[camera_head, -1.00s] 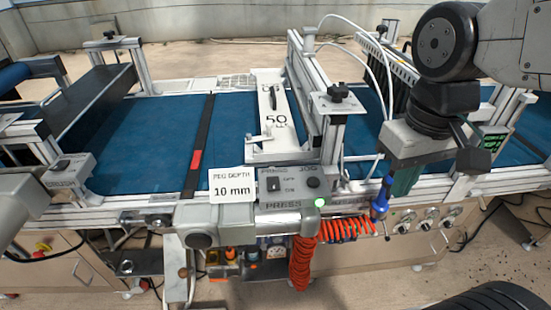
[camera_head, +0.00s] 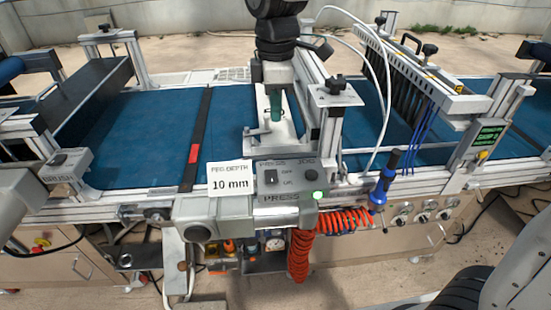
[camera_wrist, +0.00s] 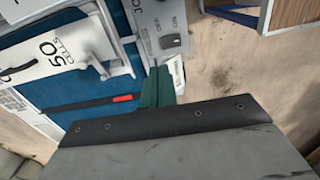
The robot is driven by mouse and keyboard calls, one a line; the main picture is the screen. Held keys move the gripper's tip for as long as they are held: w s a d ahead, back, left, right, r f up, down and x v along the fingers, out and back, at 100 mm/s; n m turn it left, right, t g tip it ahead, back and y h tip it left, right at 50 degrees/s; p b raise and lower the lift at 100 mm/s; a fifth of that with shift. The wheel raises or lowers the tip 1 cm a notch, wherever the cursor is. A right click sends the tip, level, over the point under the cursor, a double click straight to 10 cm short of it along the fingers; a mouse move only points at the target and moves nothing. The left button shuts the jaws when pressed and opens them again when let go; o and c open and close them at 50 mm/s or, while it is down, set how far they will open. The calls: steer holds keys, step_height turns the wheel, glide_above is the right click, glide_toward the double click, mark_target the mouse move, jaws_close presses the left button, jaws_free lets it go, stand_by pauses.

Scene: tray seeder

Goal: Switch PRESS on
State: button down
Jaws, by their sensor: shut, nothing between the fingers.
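The PRESS control box (camera_head: 293,184) is grey and stands at the front rail of the machine in the head view. Its small black rocker switch (camera_head: 270,177) sits left of the round black JOG knob (camera_head: 311,174), with OFF and ON marks beside the switch. I cannot tell the rocker's tilt. The switch also shows in the wrist view (camera_wrist: 170,42). My gripper (camera_head: 276,115), with green fingers, is shut and empty. It is above and behind the box, apart from it. In the wrist view the fingers (camera_wrist: 159,74) point toward the panel.
A green lamp (camera_head: 318,195) glows on the box's lower right. A "PEG DEPTH 10 mm" card (camera_head: 230,179) stands at its left. A blue-handled tool (camera_head: 382,187) and a coiled orange hose (camera_head: 300,255) are at the right and below. The 50 CELLS plate (camera_wrist: 50,55) lies behind.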

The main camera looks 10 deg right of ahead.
mark_target(276, 170)
stand_by(0.3)
step_height(276, 170, down, 14)
steer(key=shift+f, duration=0.1)
stand_by(0.4)
steer(key=shift+w+f+g, duration=0.15)
steer(key=shift+f+g, duration=0.05)
steer(key=shift+g, duration=0.1)
steer(key=shift+s+r, duration=0.15)
steer(key=shift+s, duration=0.05)
steer(key=shift+s+r, duration=0.3)
steer(key=shift+s, duration=0.25)
